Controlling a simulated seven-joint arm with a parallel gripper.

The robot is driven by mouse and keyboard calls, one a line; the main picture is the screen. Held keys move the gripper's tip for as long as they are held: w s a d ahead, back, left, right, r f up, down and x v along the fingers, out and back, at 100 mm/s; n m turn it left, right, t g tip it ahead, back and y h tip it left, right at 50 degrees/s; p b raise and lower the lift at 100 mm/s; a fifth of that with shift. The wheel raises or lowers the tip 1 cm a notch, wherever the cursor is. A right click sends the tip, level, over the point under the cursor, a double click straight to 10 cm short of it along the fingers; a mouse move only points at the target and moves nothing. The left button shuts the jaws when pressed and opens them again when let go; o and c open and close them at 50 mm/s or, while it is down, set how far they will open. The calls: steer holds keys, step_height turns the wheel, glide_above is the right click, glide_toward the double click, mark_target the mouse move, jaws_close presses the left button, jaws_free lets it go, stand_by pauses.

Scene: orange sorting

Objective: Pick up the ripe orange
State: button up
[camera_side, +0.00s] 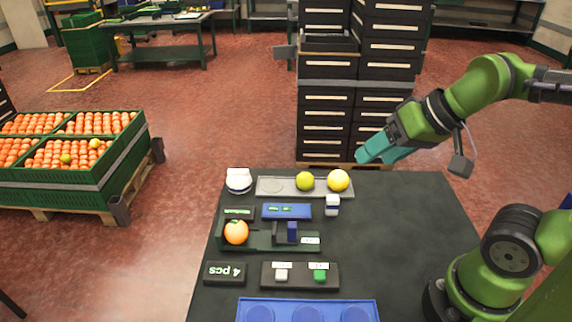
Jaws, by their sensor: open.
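A ripe orange (236,232) sits on the left end of a dark green holder (262,243) on the black table. My gripper (366,155), with teal fingers, is open and empty above the far right part of the table. It is up and to the right of the yellow fruit, well away from the orange.
A blue tray with round recesses (308,301) lies at the near edge. Orange crates (92,182) stand left.

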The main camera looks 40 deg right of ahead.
steer(key=o, duration=0.4)
steer(key=n+g, duration=0.9)
steer(key=n, duration=0.3)
glide_above(237, 222)
steer(key=d, duration=0.1)
step_height(237, 222, down, 16)
steer(key=shift+w+f, duration=0.15)
steer(key=shift+f, duration=0.05)
steer(key=shift+w+x, duration=0.25)
steer(key=shift+x, duration=1.25)
steer(key=shift+w+x, duration=0.2)
steer(key=shift+x, duration=1.25)
